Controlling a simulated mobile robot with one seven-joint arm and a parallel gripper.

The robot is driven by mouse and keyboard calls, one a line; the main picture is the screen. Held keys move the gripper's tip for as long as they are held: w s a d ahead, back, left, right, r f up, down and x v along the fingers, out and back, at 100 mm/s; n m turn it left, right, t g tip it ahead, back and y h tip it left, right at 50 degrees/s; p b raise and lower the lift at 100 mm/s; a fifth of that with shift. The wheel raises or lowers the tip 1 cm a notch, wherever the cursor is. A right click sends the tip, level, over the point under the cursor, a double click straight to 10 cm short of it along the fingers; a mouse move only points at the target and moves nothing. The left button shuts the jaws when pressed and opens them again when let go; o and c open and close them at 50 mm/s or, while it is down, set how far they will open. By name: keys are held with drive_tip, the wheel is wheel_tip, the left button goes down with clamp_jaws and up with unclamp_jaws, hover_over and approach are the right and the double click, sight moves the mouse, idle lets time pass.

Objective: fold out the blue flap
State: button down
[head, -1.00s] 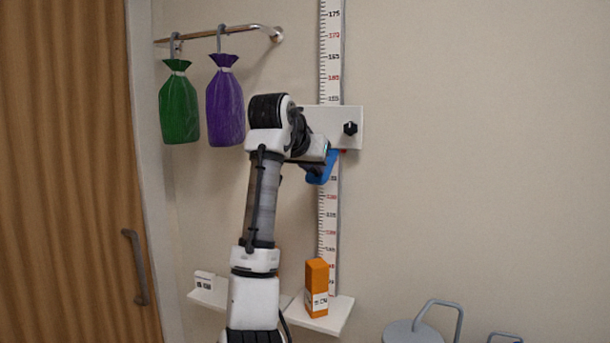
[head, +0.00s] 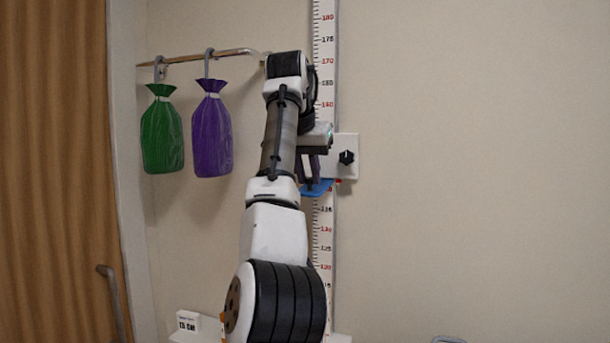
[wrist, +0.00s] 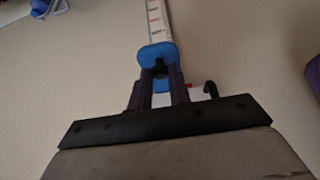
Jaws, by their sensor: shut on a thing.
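The blue flap (head: 318,187) sits at the lower edge of the white slider block (head: 347,147) on the wall's measuring strip (head: 323,60). It looks close to level, standing out from the wall. My gripper (head: 311,182) is shut on the flap from above. In the wrist view the flap (wrist: 157,53) shows between and beyond the dark fingers (wrist: 159,74), in front of the strip. The fingers hide part of the flap, and its hinge is not clear. A black knob (head: 346,157) is on the block.
A green bag (head: 162,133) and a purple bag (head: 212,135) hang from a rail (head: 205,56) left of my arm. A wooden door (head: 52,150) is far left. A small label box (head: 188,321) stands low on a shelf. The wall right of the block is clear.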

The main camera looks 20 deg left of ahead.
idle(0.4)
drive_tip(key=c, duration=1.3)
unclamp_jaws()
drive_tip(key=shift+w, duration=0.1)
drive_tip(key=shift+d+r, duration=0.1)
